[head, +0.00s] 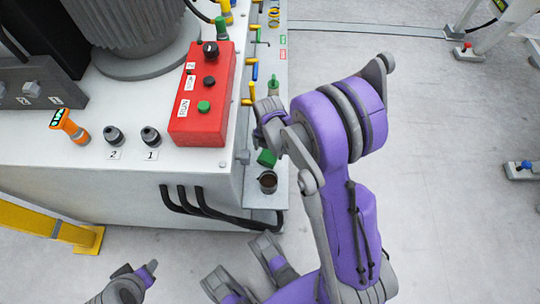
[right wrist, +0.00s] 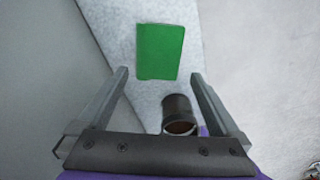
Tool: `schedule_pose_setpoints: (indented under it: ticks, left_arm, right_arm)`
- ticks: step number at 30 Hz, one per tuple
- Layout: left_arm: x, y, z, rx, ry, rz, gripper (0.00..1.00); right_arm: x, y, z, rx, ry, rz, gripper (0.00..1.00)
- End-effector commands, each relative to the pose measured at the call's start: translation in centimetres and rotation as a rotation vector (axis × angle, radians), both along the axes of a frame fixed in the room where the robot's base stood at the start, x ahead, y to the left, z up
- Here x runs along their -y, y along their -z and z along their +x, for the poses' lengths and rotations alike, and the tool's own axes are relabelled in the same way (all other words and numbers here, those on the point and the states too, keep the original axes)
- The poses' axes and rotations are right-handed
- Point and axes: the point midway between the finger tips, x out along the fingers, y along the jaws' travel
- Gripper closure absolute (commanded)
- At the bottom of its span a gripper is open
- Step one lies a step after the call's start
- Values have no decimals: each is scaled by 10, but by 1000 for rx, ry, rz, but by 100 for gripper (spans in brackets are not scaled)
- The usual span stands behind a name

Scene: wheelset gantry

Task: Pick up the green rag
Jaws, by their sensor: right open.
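The green rag (right wrist: 160,52) is a flat rectangle in the right wrist view. It lies on a narrow pale ledge, ahead of my right gripper (right wrist: 160,76) and between the lines of its two fingers. The gripper is open and empty, with the rag apart from both fingers. In the head view the rag (head: 266,158) is a small green patch on the ledge beside the machine, partly covered by my right arm. The gripper's fingertips are hard to make out there.
A dark cup (head: 268,182) stands on the ledge near the rag; it shows between the fingers in the right wrist view (right wrist: 180,114). A red control box (head: 205,95) sits on the white machine. Black cables (head: 200,207) run below. Open floor lies right.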

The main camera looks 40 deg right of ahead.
Motion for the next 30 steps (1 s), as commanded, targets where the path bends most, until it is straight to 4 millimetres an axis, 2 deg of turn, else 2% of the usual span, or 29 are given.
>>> schedule_pose_setpoints:
  ticks: [1, 6, 14, 27, 28, 29, 30]
  left_arm:
    - [0, 6, 0, -2, 0, 0, 50]
    - [0, 15, 1, -5, 0, 0, 50]
    - [0, 15, 1, -5, 0, 0, 50]
    - [0, 15, 1, -5, 0, 0, 50]
    - [0, 15, 1, -5, 0, 0, 50]
    - [0, 15, 1, -5, 0, 0, 50]
    - [0, 15, 1, -5, 0, 0, 50]
  right_arm:
    - [1, 11, 0, -1, 1, 0, 0]
    - [2, 35, 0, 0, 0, 0, 0]
    - [2, 37, 0, 1, 1, 0, 0]
    - [2, 37, 0, 0, 1, 0, 79]
    - [2, 37, 0, 0, 1, 0, 82]
    - [2, 37, 0, 0, 1, 0, 90]
    - [2, 37, 0, 0, 1, 0, 91]
